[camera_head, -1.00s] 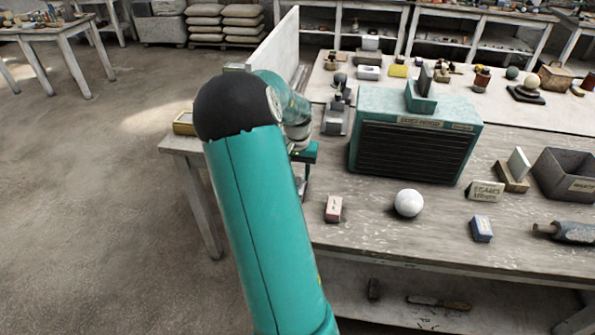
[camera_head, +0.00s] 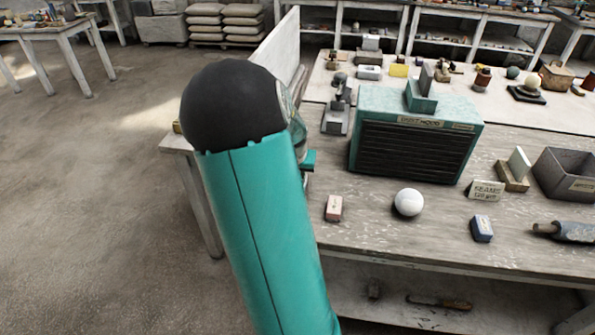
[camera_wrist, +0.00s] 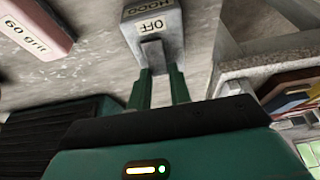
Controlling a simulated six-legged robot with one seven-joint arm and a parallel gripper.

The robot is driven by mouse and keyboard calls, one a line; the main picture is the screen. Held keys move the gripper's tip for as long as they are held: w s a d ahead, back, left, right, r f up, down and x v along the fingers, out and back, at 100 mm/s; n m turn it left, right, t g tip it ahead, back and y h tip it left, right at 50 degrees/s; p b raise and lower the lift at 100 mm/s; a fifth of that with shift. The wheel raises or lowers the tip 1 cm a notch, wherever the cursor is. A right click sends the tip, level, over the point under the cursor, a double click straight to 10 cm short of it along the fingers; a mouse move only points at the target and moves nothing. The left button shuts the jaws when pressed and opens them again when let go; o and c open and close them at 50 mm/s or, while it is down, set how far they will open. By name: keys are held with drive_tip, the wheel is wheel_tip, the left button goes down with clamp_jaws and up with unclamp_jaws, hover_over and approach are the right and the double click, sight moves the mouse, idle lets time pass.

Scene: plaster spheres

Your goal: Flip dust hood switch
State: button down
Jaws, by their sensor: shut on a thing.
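The switch box (camera_wrist: 157,22), marked HOOD and OFF in upside-down letters, shows at the top of the wrist view. Its grey lever (camera_wrist: 154,55) sticks out toward my gripper (camera_wrist: 158,82). The two green fingers stand on either side of the lever and are shut on it. The lever's end between the fingers is partly hidden. The teal dust hood (camera_head: 412,150) with its dark slatted front stands on the workbench in the head view. There my arm hides the switch and most of my gripper.
A pink block (camera_wrist: 36,25) marked 60 grit lies near the switch. On the workbench (camera_head: 370,235) are a white sphere (camera_head: 408,202), a pink block (camera_head: 334,207), a blue block (camera_head: 481,228) and a grey bin (camera_head: 568,174). A pale upright panel (camera_head: 276,45) stands behind my arm.

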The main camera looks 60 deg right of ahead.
idle(0.3)
drive_tip(key=c, duration=1.3)
unclamp_jaws()
drive_tip(key=shift+r, duration=0.1)
drive_tip(key=v, duration=1.3)
drive_tip(key=shift+s+a+r, duration=0.2)
drive_tip(key=shift+a, duration=0.2)
drive_tip(key=w+a+r+n+t+y, duration=0.2)
drive_tip(key=w+a+n, duration=0.15)
drive_tip(key=a, duration=0.95)
drive_tip(key=s+a+r+n, duration=0.1)
drive_tip(key=s+a+n, duration=0.1)
drive_tip(key=a, duration=0.6)
drive_tip(key=s+a+r+n+t+y, duration=0.1)
drive_tip(key=s+a+r+n, duration=0.1)
drive_tip(key=a, duration=0.7)
drive_tip(key=s+a+r+n+t, duration=0.1)
drive_tip(key=s+a+n, duration=0.2)
drive_tip(key=a+n, duration=0.3)
drive_tip(key=shift+s+a+r+y, duration=0.1)
drive_tip(key=shift+a+y, duration=0.1)
drive_tip(key=shift+a, duration=0.4)
drive_tip(key=shift+s+a+r+y, duration=0.1)
drive_tip(key=shift+a+y, duration=0.1)
drive_tip(key=shift+a, duration=0.45)
